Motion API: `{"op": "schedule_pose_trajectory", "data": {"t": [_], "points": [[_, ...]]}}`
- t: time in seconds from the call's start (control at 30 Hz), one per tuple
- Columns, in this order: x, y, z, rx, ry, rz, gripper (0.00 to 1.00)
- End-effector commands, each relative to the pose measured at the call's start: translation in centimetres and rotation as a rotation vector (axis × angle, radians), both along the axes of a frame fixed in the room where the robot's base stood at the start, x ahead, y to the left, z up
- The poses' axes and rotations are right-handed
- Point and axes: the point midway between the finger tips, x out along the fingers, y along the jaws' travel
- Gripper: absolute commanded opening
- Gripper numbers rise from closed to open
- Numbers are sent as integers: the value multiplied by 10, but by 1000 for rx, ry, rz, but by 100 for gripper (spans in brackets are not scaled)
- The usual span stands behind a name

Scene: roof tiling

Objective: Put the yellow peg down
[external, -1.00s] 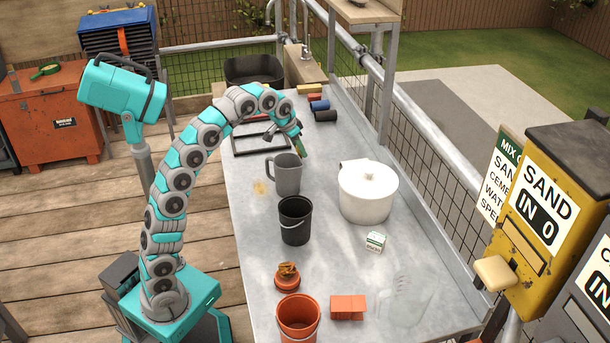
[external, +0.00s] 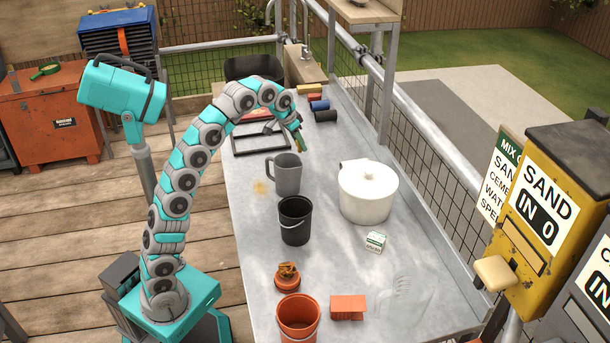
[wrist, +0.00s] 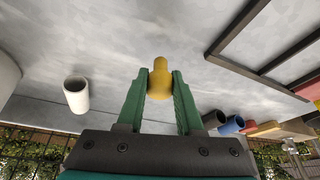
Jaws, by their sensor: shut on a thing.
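The yellow peg (wrist: 160,78) shows in the wrist view between the two green fingers of my gripper (wrist: 159,88). It is rounded, with a narrower knob at its far end. The fingers are shut on it, one on each side. In the external view my gripper (external: 300,143) is over the far part of the metal table (external: 240,215), behind the grey jug. The peg cannot be made out there. Whether the peg touches the table cannot be told.
A grey jug (external: 287,175), a black bucket (external: 295,220) and a white lidded pot (external: 367,192) stand nearer on the table. A black frame (external: 262,150) lies left of my gripper. Black (external: 326,116) and blue (external: 319,105) rolls lie behind it. A white cylinder (wrist: 76,94) shows in the wrist view.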

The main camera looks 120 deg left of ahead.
Motion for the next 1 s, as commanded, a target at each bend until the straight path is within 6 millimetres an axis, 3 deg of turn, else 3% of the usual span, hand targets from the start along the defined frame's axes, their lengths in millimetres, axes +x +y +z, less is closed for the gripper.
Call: {"op": "schedule_pose_trajectory", "data": {"t": [0.2, 0.5, 0.6, 1.0], "points": [[1, 2, 29, 7, -4, 0, 0], [1, 0, 51, 5, -2, -1, 0], [0, 0, 68, 4, -1, -1, 0], [-1, 1, 75, 3, -1, 1, 0]]}}
